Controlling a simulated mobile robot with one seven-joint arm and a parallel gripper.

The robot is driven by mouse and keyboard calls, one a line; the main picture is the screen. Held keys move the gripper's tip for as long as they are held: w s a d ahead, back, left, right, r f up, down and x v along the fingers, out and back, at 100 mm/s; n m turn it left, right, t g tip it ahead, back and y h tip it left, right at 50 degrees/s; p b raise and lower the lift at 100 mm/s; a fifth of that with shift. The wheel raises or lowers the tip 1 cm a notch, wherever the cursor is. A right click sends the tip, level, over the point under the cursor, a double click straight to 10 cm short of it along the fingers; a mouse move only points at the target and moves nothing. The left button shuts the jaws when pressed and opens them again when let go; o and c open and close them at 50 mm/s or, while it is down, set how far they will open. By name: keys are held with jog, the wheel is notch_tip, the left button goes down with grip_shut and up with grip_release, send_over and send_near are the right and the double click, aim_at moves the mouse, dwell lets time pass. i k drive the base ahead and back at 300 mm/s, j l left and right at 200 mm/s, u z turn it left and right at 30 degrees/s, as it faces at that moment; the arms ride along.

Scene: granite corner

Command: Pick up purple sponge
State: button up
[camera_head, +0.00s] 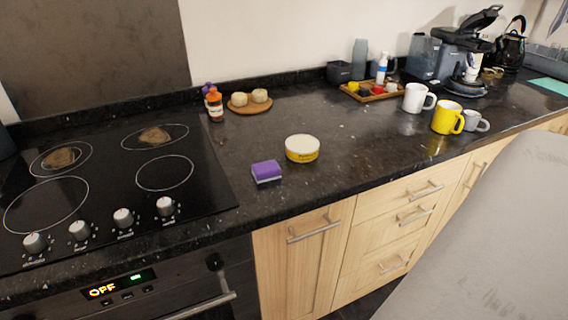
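The purple sponge (266,170) lies on the dark granite counter, just right of the black cooktop and near the counter's front part. It has a purple top and a paler strip along its lower side. It looks fully visible, with nothing on it. My gripper is not in view. A large grey-white shape fills the lower right of the picture; it may be a part of my arm, but I cannot be sure.
A round yellow-and-white tub (302,149) stands close behind and right of the sponge. The cooktop (110,180) lies to the left. An orange bottle (215,105), a round board (250,108) with buns, a yellow mug (446,118) and a white mug (415,98) stand farther off.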

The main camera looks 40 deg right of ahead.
aim_at(267, 170)
jog(key=l, duration=0.5)
jog(key=k+l, duration=0.15)
jog(key=l, duration=0.4)
jog(key=i+l, duration=0.1)
jog(key=l, duration=0.35)
jog(key=i+l, duration=0.1)
jog(key=l, duration=0.35)
jog(key=i, duration=0.15)
